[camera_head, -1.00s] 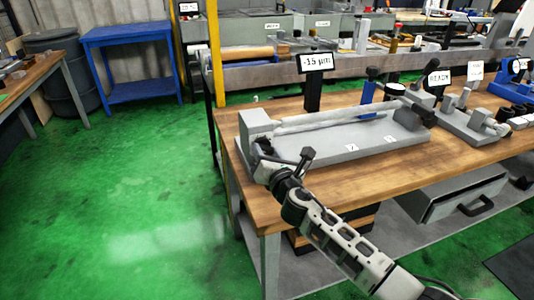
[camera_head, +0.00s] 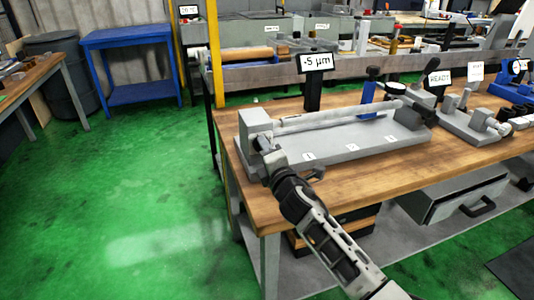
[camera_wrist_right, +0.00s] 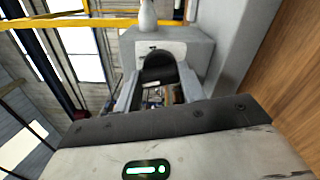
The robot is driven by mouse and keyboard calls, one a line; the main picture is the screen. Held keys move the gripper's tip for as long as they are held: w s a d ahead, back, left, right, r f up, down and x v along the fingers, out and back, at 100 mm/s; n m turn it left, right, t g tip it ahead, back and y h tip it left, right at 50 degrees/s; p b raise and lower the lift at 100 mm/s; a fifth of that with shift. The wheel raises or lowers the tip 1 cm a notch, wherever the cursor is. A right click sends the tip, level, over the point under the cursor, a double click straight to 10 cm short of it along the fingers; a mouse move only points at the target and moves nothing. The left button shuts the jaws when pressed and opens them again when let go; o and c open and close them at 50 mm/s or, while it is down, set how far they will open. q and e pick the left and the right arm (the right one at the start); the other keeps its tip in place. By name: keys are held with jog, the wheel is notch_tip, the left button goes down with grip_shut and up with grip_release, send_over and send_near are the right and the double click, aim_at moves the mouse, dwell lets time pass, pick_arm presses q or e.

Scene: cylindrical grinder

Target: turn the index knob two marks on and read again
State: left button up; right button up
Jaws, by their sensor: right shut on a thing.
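The grey grinder fixture (camera_head: 350,145) stands on the wooden bench with a long pale cylindrical bar (camera_head: 330,119) lying along it. The black index knob (camera_head: 263,143) is on the near face of its left end block (camera_head: 255,125). My right gripper (camera_head: 267,157) reaches up to that block and is shut on the knob. In the right wrist view the dark knob (camera_wrist_right: 158,68) sits between the two fingers (camera_wrist_right: 158,88), in front of the grey block. The readout display (camera_head: 315,62) behind the fixture shows "-5 µm". My left gripper is not in view.
A second fixture (camera_head: 465,122) and several small parts stand further right on the bench (camera_head: 330,185). An open drawer (camera_head: 455,195) juts out below. Green floor (camera_head: 130,190) is clear at left.

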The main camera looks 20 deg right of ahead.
jog(key=shift+a+m, duration=0.1)
jog(key=shift+m, duration=3.5)
jog(key=o, duration=1)
jog(key=s, duration=1.6)
jog(key=shift+d, duration=0.3)
